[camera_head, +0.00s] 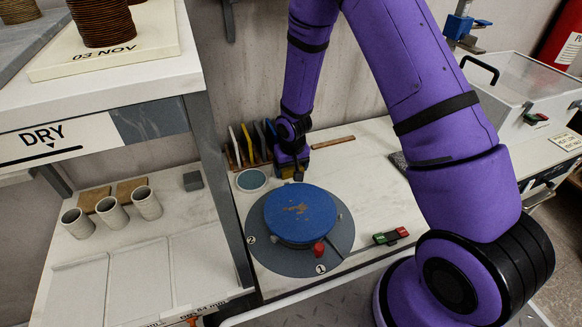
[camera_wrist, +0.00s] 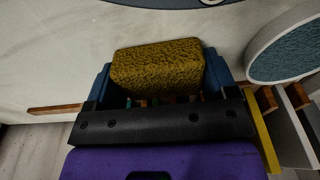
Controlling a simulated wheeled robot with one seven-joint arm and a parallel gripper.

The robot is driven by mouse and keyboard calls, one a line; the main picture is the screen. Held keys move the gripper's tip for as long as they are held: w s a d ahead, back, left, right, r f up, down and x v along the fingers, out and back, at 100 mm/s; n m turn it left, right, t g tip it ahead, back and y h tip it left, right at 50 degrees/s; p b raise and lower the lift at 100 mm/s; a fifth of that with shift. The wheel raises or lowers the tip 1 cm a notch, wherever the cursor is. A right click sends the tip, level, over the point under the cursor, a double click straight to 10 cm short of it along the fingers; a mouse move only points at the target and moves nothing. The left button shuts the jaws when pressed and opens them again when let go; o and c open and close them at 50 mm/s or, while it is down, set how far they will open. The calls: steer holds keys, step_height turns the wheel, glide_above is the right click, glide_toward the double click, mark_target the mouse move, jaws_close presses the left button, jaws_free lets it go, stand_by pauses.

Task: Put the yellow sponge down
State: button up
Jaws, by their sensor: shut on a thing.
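The yellow sponge (camera_wrist: 158,66) is a rough, rounded block between the two blue fingers of my gripper (camera_wrist: 158,78) in the wrist view. The fingers are shut on its sides, and its face toward the camera is clear. In the head view my gripper (camera_head: 291,170) points down over the white worktop (camera_head: 350,190), behind the blue round wheel. Only a small yellowish part of the sponge (camera_head: 287,172) shows there. I cannot tell whether its underside touches the worktop.
The blue wheel (camera_head: 300,212) sits on a grey disc (camera_head: 270,259) in front of my gripper. A round teal-topped dish (camera_head: 252,180) and a rack of upright tools (camera_head: 248,146) stand close left. A wooden strip (camera_head: 333,142) lies behind right. The worktop to the right is mostly clear.

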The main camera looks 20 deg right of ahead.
steer(key=shift+s+f, duration=0.25)
steer(key=shift+f, duration=0.2)
steer(key=o, duration=0.8)
steer(key=shift+c, duration=0.2)
steer(key=shift+o, duration=0.2)
steer(key=shift+w+r, duration=0.2)
steer(key=shift+r, duration=0.45)
step_height(320, 180, up, 12)
steer(key=s, duration=0.1)
step_height(320, 180, up, 12)
steer(key=t, duration=0.1)
glide_above(292, 169)
steer(key=s+d, duration=0.3)
steer(key=s, duration=0.1)
steer(key=s+d+r, duration=0.2)
steer(key=s+r, duration=0.3)
steer(key=r, duration=0.3)
steer(key=s+d+r+t, duration=0.1)
steer(key=s+r, duration=0.4)
steer(key=s, duration=0.4)
steer(key=s+d+r+t, duration=0.1)
steer(key=s+r, duration=0.4)
steer(key=s, duration=0.5)
steer(key=shift+s+r+t, duration=0.3)
steer(key=shift+r, duration=0.05)
